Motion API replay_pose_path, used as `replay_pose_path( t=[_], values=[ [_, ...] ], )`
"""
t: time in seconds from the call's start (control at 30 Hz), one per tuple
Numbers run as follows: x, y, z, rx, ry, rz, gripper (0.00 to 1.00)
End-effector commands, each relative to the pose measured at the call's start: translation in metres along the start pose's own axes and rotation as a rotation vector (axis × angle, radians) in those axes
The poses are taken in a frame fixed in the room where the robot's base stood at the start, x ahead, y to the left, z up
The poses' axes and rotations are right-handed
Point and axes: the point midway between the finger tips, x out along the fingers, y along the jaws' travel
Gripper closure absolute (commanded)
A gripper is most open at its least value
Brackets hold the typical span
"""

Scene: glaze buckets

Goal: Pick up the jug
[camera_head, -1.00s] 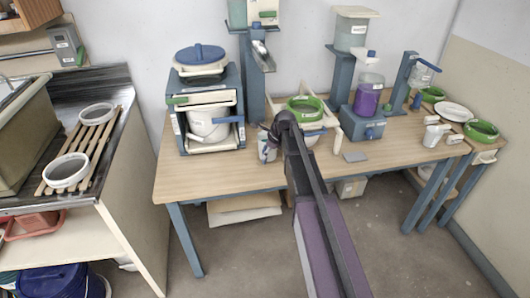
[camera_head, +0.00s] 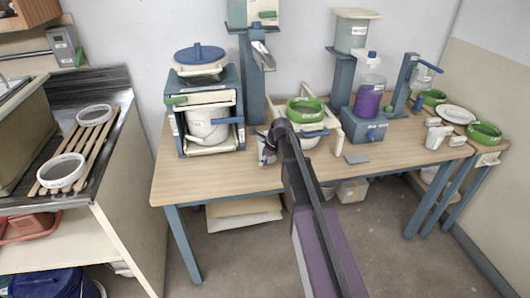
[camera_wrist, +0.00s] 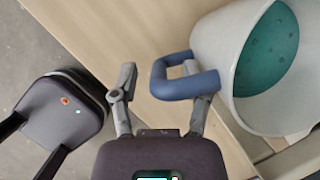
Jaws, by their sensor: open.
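The white jug (camera_wrist: 225,55) with a blue loop handle (camera_wrist: 188,84) fills the right of the wrist view. Its inside shows teal with darker dots. In the head view a white vessel (camera_head: 309,143) under a green ring looks like the same jug, partly hidden by my arm. My gripper (camera_wrist: 165,88) is open and empty, its fingers spread. The handle lies across the gap near the right finger; I cannot tell whether they touch. In the head view my gripper (camera_head: 266,151) is at the front of the table, left of the jug, mostly hidden by my wrist.
A blue cabinet (camera_head: 238,85) holding a white bucket (camera_head: 203,132) stands to the left. A cream frame (camera_head: 338,120) surrounds the jug. A blue stand with a purple-filled jar (camera_head: 368,100) is to the right. The wooden table (camera_head: 200,178) is clear at its front left.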

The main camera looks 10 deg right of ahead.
Motion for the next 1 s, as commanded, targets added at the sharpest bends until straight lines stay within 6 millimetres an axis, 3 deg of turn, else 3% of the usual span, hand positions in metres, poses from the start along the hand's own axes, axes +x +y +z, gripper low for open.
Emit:
replay_pose_path(
  t=[0.17,0.37,1.0],
  values=[
    [0.0,0.0001,0.0,0.0,0.0,0.0,0.4],
    [0.0001,0.0001,0.0001,0.0,0.0,0.0,1.0],
    [-0.001,0.0,0.001,-0.001,0.0,0.0,1.0]
  ],
)
